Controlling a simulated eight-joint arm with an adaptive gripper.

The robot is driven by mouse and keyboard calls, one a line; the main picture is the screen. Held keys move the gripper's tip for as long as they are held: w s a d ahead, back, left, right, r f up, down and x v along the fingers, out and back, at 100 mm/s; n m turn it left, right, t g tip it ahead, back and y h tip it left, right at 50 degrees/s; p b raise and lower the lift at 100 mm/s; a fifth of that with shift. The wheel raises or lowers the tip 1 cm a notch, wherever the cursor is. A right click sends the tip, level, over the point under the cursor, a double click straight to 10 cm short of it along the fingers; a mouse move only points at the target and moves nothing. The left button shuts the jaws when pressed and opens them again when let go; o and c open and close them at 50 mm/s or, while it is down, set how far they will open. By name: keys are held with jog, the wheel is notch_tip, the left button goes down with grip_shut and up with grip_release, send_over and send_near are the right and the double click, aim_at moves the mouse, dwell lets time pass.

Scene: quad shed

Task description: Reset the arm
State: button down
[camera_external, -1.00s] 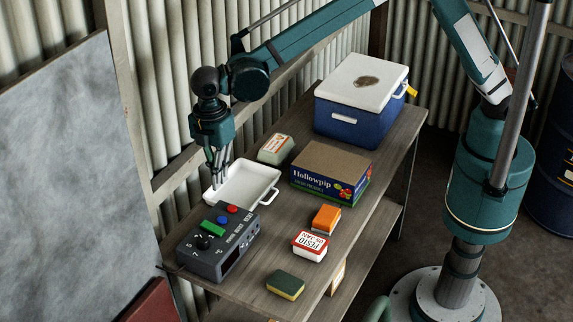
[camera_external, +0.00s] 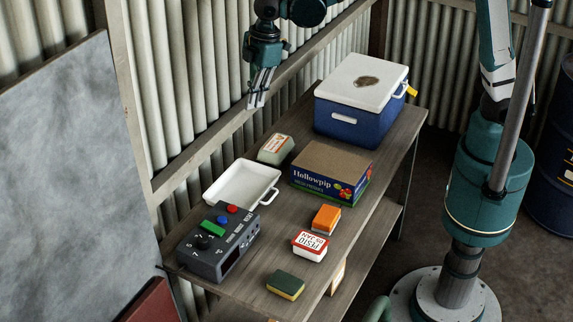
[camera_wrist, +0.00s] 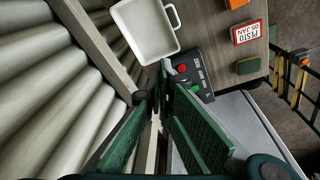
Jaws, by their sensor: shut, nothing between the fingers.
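My gripper (camera_external: 257,99) is raised well above the shelf in the outside view, near the corrugated wall. Its fingers point down, are shut and hold nothing. In the wrist view the fingers (camera_wrist: 164,68) meet close together, with the white tray and the control box seen below and beyond them. My arm reaches up out of the top of the outside view.
The air around my gripper is clear.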

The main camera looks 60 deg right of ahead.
jog(key=s+d+r+m+t+b, duration=0.1)
jog(key=s+d+r+m, duration=0.15)
jog(key=d, duration=0.65)
jog(key=s+d+r+m+t, duration=0.15)
jog(key=s+d, duration=0.25)
jog(key=d, duration=0.4)
jog(key=s+d+r+m+b, duration=0.15)
jog(key=s+d, duration=0.25)
jog(key=d, duration=0.5)
jog(key=s+d+f+m+t, duration=0.1)
jog(key=s+d+f+m, duration=0.1)
jog(key=s+d, duration=0.3)
jog(key=s+d+f+m+t, duration=0.1)
jog(key=s+d+f+m, duration=0.1)
jog(key=s+d, duration=0.4)
jog(key=s+d+f+m+t+h, duration=0.1)
jog(key=s+d+f+m, duration=0.2)
jog(key=s+d+f, duration=0.1)
jog(key=shift+s+d+b, duration=0.45)
jog(key=shift+s+d, duration=0.2)
jog(key=shift+d, duration=0.45)
